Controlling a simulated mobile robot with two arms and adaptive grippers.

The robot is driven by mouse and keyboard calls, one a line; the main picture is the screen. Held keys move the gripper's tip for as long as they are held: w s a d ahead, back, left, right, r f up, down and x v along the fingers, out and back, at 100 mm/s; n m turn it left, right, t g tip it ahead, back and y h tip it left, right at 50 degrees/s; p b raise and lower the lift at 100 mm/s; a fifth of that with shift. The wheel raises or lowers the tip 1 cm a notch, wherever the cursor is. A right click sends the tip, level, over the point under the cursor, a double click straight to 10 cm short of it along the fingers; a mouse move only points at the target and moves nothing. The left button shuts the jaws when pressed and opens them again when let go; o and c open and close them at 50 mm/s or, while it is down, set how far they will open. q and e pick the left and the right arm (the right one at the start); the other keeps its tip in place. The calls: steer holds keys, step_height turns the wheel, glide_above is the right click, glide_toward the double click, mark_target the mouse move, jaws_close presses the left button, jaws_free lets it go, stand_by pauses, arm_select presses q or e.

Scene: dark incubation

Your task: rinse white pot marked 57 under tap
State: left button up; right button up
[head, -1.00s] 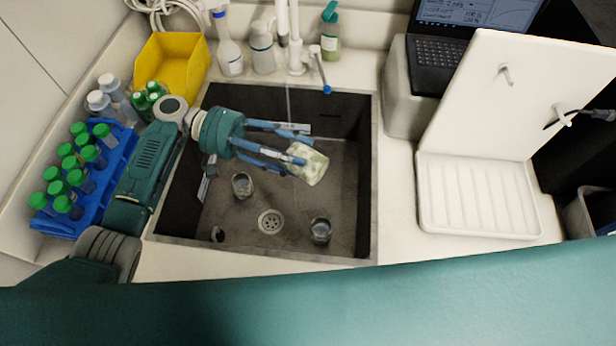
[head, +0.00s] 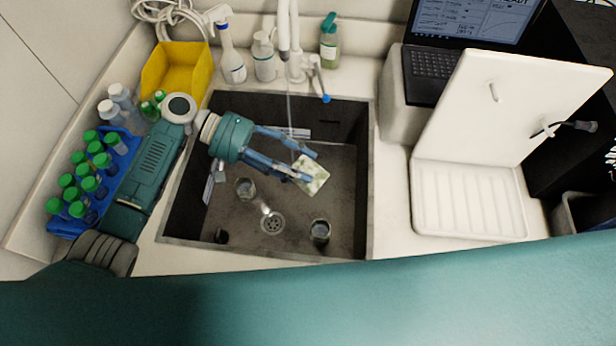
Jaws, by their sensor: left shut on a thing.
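The white pot (head: 314,175) shows as a pale, squarish shape with greenish patches, tilted over the sink (head: 345,205). No number can be read on it. My left gripper (head: 306,165) reaches in from the left and is shut on the pot, its blue fingers on the pot's left side. The white tap (head: 289,40) stands at the back of the sink with its blue-tipped lever (head: 326,97) to the right. A thin stream of water falls from the spout, close to the fingers. Whether it hits the pot is unclear. My right gripper is out of view.
Two small glass vessels (head: 245,188) (head: 320,231) stand in the sink near the drain (head: 272,222). A blue rack (head: 75,222) of green-capped bottles and a yellow bin (head: 178,72) lie left. A white drying rack (head: 468,205) and laptop (head: 440,65) are right.

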arm_select(q)
steer(key=shift+f, duration=0.1)
steer(key=shift+r+p, duration=0.2)
steer(key=shift+p, duration=0.15)
steer(key=y+p, duration=0.1)
steer(key=t+y+p, duration=0.1)
steer(key=p, duration=0.1)
steer(key=shift+s+d+m, duration=0.2)
steer(key=shift+m, duration=0.1)
steer(key=shift+s+d+f+t+y, duration=0.15)
steer(key=shift+f+t+y, duration=0.35)
steer(key=shift+y, duration=0.1)
steer(key=y, duration=0.1)
steer(key=t+y, duration=0.1)
steer(key=f+m+t+y, duration=0.1)
steer(key=shift+s+d, duration=0.2)
steer(key=shift+d, duration=0.05)
